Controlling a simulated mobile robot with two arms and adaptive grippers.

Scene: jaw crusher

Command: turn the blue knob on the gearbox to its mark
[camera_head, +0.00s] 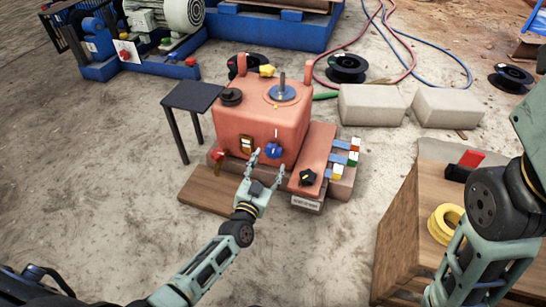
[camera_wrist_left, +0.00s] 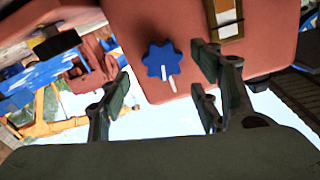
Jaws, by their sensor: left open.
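The blue lobed knob (camera_head: 273,149) is on the front face of the red gearbox (camera_head: 240,105). In the wrist view the knob (camera_wrist_left: 161,62) has a white line on it, and a second white line (camera_wrist_left: 172,85) lies on the red face beside its rim. The two lines lie close together; I cannot tell whether they line up exactly. My left gripper (camera_head: 269,164) is open just in front of the knob. In the wrist view its fingers (camera_wrist_left: 160,92) stand apart on either side of the knob, with clear gaps. My right gripper is out of view.
A yellow knob (camera_head: 267,71) is on top, and a black knob (camera_head: 307,177) sits on the lower right block. A red handle (camera_head: 216,155) is at lower left. A dark small table (camera_head: 192,97) stands left. A wooden crate (camera_head: 395,240) is at right.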

